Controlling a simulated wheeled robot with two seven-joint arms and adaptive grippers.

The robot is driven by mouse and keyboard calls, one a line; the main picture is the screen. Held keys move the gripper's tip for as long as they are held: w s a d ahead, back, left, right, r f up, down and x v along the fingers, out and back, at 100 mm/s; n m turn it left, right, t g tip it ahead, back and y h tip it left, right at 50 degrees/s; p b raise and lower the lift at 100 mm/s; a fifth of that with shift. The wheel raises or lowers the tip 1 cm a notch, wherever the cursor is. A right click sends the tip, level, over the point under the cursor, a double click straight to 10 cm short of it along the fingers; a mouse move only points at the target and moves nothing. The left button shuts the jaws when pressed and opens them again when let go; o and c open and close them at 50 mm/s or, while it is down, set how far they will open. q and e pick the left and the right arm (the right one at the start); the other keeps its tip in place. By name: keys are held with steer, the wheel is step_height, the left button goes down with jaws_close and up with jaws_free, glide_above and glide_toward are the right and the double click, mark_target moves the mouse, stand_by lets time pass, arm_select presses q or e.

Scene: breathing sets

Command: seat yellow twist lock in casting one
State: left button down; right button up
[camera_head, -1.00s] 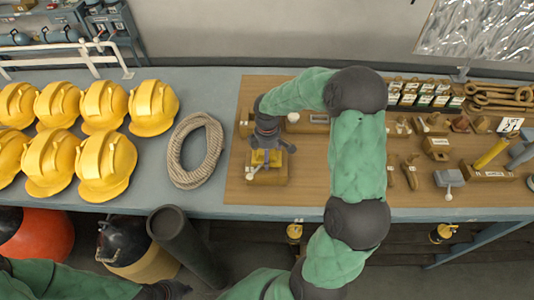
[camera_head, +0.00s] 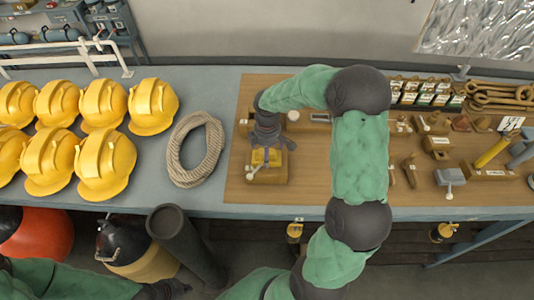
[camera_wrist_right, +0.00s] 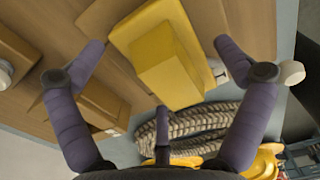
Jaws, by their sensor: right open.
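In the right wrist view the twist lock (camera_wrist_right: 170,68) is a yellow block between the spread fingers. My right gripper (camera_head: 272,142) is open over it, one finger on each side, with visible gaps. How deep the lock sits in the casting is hidden. My left gripper (camera_head: 170,289) is at the bottom edge, dark and partly cut off, away from the bench.
A coiled rope (camera_head: 194,150) lies left of the board, and several yellow helmets (camera_head: 103,163) stand beyond it. Another brown block (camera_head: 318,117) with a label is behind my right arm. Tools and a grey-topped piece (camera_head: 450,177) occupy the board's right side.

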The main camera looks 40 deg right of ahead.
step_height(320, 180, up, 11)
steer(key=shift+f, duration=0.2)
steer(key=shift+f, duration=0.1)
stand_by(0.6)
